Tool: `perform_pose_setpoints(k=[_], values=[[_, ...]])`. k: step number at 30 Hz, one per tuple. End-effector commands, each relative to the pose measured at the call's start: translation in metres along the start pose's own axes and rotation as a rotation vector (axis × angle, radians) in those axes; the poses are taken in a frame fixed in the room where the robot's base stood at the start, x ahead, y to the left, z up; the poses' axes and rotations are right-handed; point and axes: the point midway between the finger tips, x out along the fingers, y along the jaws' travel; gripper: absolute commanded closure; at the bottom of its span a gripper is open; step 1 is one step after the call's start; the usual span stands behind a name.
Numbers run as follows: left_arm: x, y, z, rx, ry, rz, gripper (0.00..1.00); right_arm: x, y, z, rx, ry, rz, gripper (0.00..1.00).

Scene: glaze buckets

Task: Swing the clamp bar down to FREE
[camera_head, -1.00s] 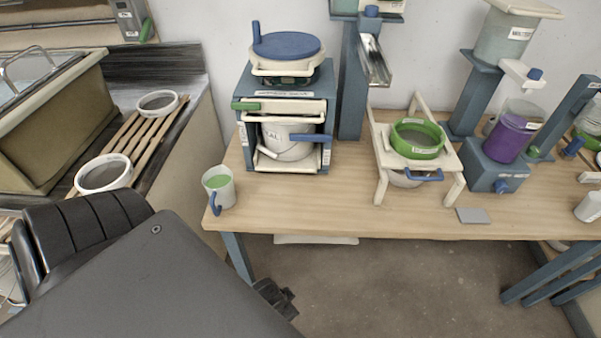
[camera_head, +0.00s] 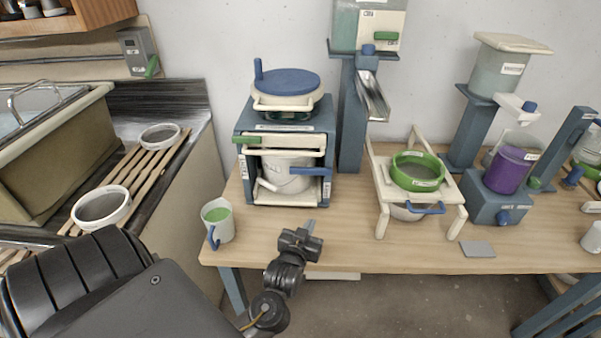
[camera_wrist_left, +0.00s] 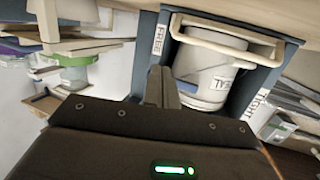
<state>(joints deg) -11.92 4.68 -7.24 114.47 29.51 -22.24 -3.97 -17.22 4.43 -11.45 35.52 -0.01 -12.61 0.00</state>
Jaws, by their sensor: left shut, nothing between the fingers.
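The blue-framed bucket press (camera_head: 240,180) stands on the table. In the left wrist view the bucket (camera_wrist_left: 205,70) shows upside down, between a post with a FREE label (camera_wrist_left: 158,40) and one with a TIGHT label (camera_wrist_left: 262,105). My left gripper (camera_head: 308,228) is shut and empty, below and in front of the bar, apart from it. In the wrist view its fingers (camera_wrist_left: 162,86) cover part of the FREE post's edge.
A mug of green glaze (camera_head: 217,219) stands left of the press at the table edge. A green sieve (camera_head: 417,171) on a cream stand is to the right. A green grip (camera_head: 247,140) juts from the press's left side.

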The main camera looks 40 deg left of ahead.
Motion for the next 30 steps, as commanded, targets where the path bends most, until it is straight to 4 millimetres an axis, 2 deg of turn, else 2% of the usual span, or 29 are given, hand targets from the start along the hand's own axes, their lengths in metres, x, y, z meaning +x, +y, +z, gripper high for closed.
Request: perform_pose_setpoints(k=[1,3,6,9,13,23,26,30], values=[[0.012,-0.008,-0.019,-0.009,0.095,-0.051,1.0,0.0,0.0,0.0,0.0,0.0,0.0,1.0],[0.022,-0.021,-0.044,-0.013,0.227,-0.129,1.0,0.0,0.001,0.0,-0.001,0.0,0.001,1.0],[0.026,-0.035,-0.071,-0.006,0.374,-0.218,1.0,0.001,0.001,0.0,-0.001,0.0,0.001,1.0],[0.026,-0.043,-0.087,0.005,0.462,-0.274,1.0,0.001,0.002,0.0,-0.001,0.0,0.002,1.0],[0.025,-0.047,-0.095,0.012,0.508,-0.303,1.0,0.001,0.003,0.0,-0.002,0.0,0.003,1.0],[0.025,-0.048,-0.096,0.012,0.511,-0.304,1.0,0.0,0.004,0.0,-0.002,0.0,0.004,1.0],[0.029,-0.049,-0.1,0.013,0.512,-0.303,1.0,-0.002,0.004,0.0,-0.002,0.0,0.004,1.0],[0.044,-0.054,-0.11,0.014,0.512,-0.304,1.0,-0.009,0.004,-0.001,-0.002,0.0,0.004,1.0]])
